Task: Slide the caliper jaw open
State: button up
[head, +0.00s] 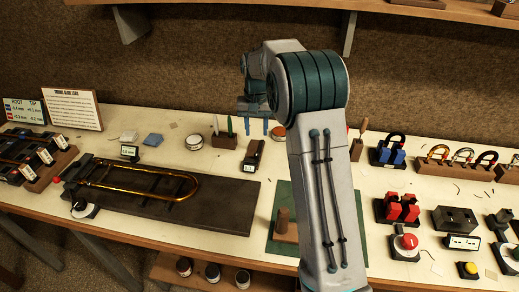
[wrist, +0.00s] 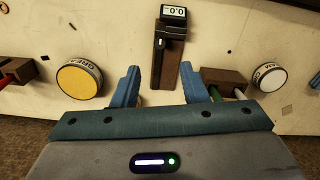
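The caliper (head: 256,151) is a small dark tool lying on a brown wooden block on the bench, left of my arm in the head view. In the wrist view the caliper (wrist: 172,31) is at top centre, and its display (wrist: 174,12) seems to read 0.0. Its jaw details are too small and dark to make out. My gripper (head: 257,127) hangs above the bench behind the caliper. In the wrist view its blue fingers (wrist: 162,76) are wide apart with nothing held, and the block's near end shows between them.
A dark mat (head: 225,210) with a brass slide (head: 140,181) lies at left.

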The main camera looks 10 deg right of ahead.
aim_at(257, 154)
notch_tip(257, 154, down, 10)
jog(key=shift+r+p, duration=0.15)
jog(key=shift+p, duration=0.5)
